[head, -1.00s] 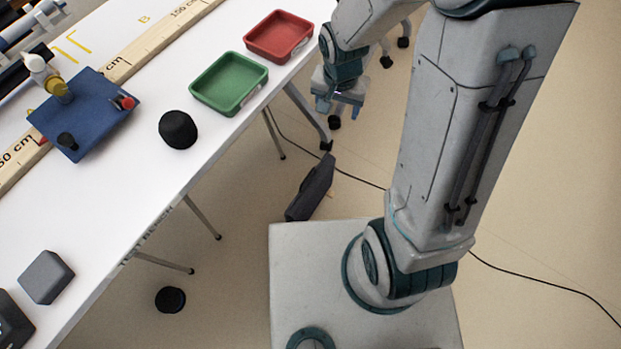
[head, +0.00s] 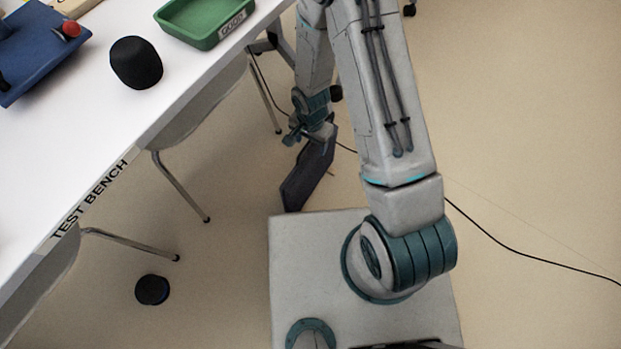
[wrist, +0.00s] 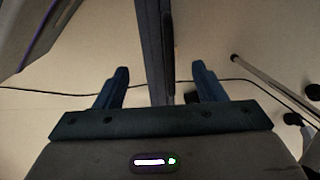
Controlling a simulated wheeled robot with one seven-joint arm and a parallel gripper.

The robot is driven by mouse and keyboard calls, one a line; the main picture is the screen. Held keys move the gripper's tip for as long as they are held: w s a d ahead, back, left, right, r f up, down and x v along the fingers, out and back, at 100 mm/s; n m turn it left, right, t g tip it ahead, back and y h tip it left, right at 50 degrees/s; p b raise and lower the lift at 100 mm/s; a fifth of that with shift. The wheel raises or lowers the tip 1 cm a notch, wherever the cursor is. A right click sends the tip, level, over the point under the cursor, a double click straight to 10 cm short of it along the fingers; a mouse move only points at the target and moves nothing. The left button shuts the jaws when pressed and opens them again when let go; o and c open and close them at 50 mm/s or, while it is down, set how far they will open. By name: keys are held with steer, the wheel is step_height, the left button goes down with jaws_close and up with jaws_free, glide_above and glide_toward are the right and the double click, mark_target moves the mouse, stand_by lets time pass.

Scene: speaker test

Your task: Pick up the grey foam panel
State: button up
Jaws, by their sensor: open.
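The grey foam panel (head: 305,182) is a dark, flat slab on the floor beside the bench, close to my base. In the head view my gripper (head: 308,134) is low at the panel's upper end and partly covers it. In the wrist view the panel (wrist: 152,40) shows nearly edge-on as a narrow dark strip. It runs between the two blue fingers of my gripper (wrist: 160,69), with a visible gap on each side. The fingers are open and hold nothing. The panel's near end is hidden behind the gripper body.
The white test bench (head: 90,140) stands at left, its metal legs (head: 183,188) close by. A green tray (head: 205,38) and a black rounded piece (head: 136,62) lie on it. Another black round piece (head: 152,290) is on the floor. A black cable (head: 500,240) crosses the open floor at right.

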mark_target(311, 155)
steer(key=f+b, duration=0.1)
steer(key=f, duration=0.1)
steer(key=f+b, duration=0.1)
steer(key=f, duration=0.2)
steer(key=f+b, duration=0.1)
steer(key=f, duration=0.1)
steer(key=shift+s+f, duration=0.2)
steer(key=shift+s, duration=0.15)
steer(key=shift+r, duration=0.1)
jaws_close()
